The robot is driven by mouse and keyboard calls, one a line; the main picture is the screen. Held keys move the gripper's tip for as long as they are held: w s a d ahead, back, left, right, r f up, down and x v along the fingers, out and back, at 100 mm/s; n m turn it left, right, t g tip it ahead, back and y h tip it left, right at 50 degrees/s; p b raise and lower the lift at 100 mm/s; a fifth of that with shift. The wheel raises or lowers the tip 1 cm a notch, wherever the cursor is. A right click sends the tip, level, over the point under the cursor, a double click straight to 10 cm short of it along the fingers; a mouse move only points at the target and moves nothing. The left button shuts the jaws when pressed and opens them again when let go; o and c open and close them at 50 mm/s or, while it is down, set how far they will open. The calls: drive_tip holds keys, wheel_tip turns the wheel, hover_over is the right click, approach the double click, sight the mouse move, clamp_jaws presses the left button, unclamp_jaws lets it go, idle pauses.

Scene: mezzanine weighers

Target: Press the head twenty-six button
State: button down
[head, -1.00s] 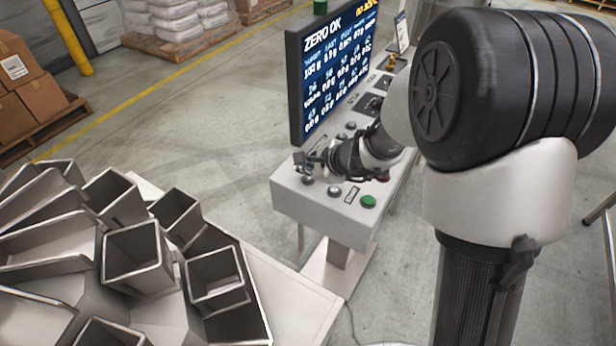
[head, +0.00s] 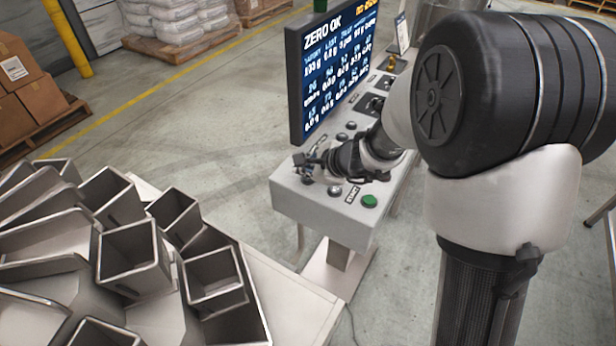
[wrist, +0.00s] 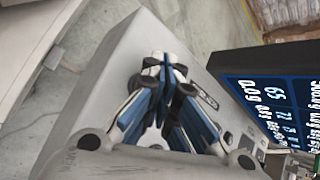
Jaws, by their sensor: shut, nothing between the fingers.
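The grey control console (head: 325,217) carries several silver push buttons. One silver button (head: 335,190) shows at its front, beside a dark label, and two more silver buttons (head: 346,132) show near the screen. I cannot read which one is head twenty-six. My gripper (head: 304,171) is shut and empty, low over the console's front left corner, and hides the panel there. In the wrist view the blue-padded fingers of my gripper (wrist: 166,64) meet close above the panel. The panel spot under the fingertips is hidden, and contact cannot be told.
A screen (head: 335,60) reading "ZERO OK" stands along the console's left edge. A green button (head: 369,201) sits at the front right, with dark switches (head: 370,103) farther back. Metal weigher buckets (head: 133,258) fill the lower left. Open floor lies beyond them.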

sight(306, 179)
drive_tip(key=shift+f+b, duration=0.4)
drive_tip(key=shift+b, duration=0.1)
idle(0.3)
idle(0.4)
drive_tip(key=shift+r+p, duration=0.65)
drive_tip(key=shift+r, duration=0.2)
wheel_tip(306, 179, up, 5)
drive_tip(key=p, duration=0.4)
idle(0.5)
